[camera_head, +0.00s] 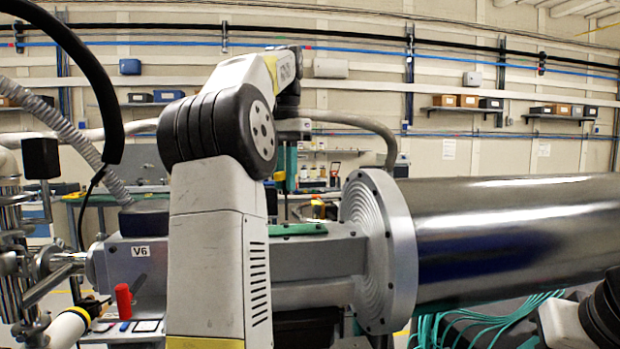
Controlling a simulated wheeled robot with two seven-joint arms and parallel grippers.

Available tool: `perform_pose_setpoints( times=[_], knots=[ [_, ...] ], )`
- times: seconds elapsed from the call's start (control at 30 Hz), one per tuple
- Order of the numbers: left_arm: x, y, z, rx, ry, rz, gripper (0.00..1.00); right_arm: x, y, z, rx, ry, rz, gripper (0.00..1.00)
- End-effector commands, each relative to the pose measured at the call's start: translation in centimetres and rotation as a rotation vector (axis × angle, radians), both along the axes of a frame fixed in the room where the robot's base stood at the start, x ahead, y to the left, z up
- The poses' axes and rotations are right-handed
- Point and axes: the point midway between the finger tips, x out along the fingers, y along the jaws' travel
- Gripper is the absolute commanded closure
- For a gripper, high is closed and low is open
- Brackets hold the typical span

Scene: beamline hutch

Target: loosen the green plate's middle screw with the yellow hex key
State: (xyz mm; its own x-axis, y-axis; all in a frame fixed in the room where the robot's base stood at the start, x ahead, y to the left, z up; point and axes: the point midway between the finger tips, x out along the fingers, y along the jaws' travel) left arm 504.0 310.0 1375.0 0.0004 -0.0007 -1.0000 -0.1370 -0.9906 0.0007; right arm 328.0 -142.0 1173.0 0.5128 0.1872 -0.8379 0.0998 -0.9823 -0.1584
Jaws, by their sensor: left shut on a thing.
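The green plate (298,229) lies flat on top of the grey beamline section, left of the large round flange. Its screws are too small to make out, and my left arm hides the part to its left. My left arm rises in front of the beamline and bends over at the top. My left gripper (287,172) points down above the plate, small and partly behind my arm. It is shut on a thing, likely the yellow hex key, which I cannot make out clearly. Whether it touches a screw cannot be told. My right gripper is out of view; part of my right arm shows at lower right.
A ribbed flange (385,250) and a large shiny cylinder (520,235) fill the right. A grey box marked V6 (128,268) stands left of my arm. A red cylinder (123,300) stands at lower left. Teal cables (480,322) hang below the cylinder. Wall shelves are far behind.

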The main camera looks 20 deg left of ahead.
Motion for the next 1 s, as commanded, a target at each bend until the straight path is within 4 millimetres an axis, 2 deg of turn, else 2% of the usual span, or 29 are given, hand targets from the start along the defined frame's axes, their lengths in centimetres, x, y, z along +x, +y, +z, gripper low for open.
perform_pose_setpoints(
  times=[0.13,0.43,0.73,1.0],
  knots=[
    [-0.01,0.06,0.0,0.0,0.0,-0.11,1.0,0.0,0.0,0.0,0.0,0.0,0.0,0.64],
    [0.0,0.07,0.0,0.0,0.0,-0.143,1.0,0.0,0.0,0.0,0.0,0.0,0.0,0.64],
    [0.02,0.11,0.0,0.0,0.0,-0.453,1.0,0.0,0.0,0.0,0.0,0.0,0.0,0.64],
    [0.02,0.11,0.0,0.0,0.0,-0.468,1.0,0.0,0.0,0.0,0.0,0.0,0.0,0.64]
  ],
)
